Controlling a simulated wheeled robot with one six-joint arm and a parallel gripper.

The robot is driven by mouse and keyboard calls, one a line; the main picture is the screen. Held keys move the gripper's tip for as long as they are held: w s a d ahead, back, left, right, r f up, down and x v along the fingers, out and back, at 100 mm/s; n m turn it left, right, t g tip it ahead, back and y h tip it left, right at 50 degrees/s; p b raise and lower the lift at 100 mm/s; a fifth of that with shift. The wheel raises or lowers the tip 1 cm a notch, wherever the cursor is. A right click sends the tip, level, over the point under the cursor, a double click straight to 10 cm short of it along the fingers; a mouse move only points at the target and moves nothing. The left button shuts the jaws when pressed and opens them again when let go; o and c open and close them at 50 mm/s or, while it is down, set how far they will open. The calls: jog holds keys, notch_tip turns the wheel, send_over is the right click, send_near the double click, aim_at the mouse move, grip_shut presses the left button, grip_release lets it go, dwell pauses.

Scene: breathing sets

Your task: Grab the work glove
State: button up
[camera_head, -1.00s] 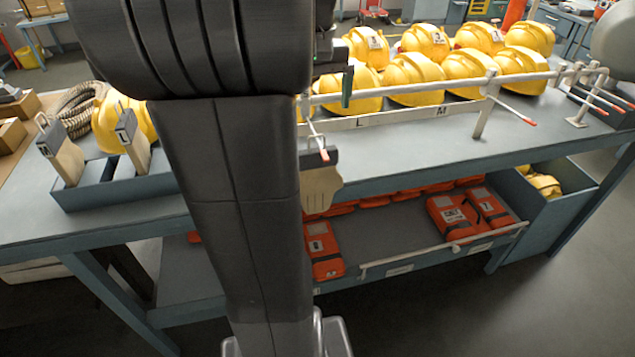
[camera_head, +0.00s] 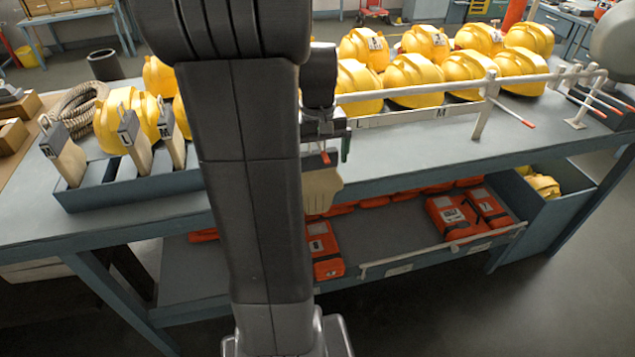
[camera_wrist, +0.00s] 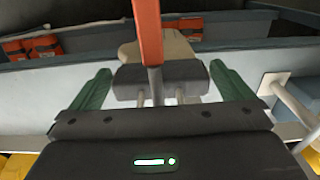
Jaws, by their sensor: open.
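A beige work glove (camera_head: 322,190) with a dark cuff hangs at the bench's front edge, below a red-tipped hook (camera_head: 325,157). The arm hides part of it in the head view. My gripper (camera_head: 335,147) is at the cuff's height, its jaws open. In the wrist view the green fingertips (camera_wrist: 162,84) stand apart on either side of the glove's dark cuff (camera_wrist: 190,72), with gaps showing. The beige hand part of the glove (camera_wrist: 178,47) lies beyond it. The orange hook end (camera_wrist: 149,30) crosses in front of the cuff.
Similar beige, dark-cuffed gloves (camera_head: 68,160) stand in a blue-grey rack (camera_head: 85,200) at left. Yellow helmets (camera_head: 413,75) sit behind a white rail (camera_head: 430,92). Orange packs (camera_head: 325,250) lie on the lower shelf (camera_head: 395,235). The floor (camera_head: 520,300) at front right is clear.

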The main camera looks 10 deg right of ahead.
jog(key=shift+f, duration=0.15)
jog(key=c, duration=1.1)
jog(key=shift+c, duration=0.2)
